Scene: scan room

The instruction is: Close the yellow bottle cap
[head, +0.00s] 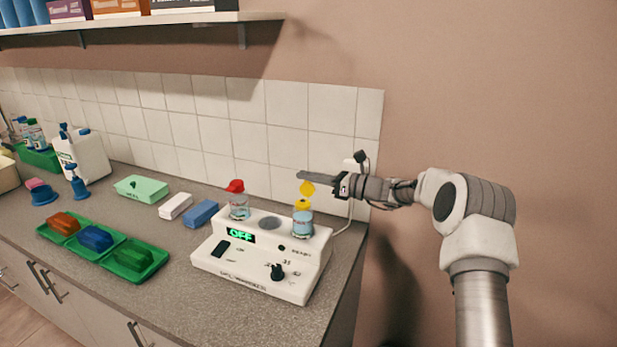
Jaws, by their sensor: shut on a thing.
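The yellow-capped bottle (302,222) is clear with a pale blue label and stands upright on the right end of the white machine's top. Its yellow cap lid (307,188) is raised and tilted above the yellow collar (303,204) on the bottle's neck. My gripper (304,178) comes in from the right, level, just above the bottle. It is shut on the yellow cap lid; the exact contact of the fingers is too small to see.
The white machine (255,280) reads OFF and carries a red-capped bottle (238,205) on its left end. Blue (201,213) and white blocks lie left of it, with a green tray (134,280) of coloured pieces in front. A tiled wall (330,120) stands close behind.

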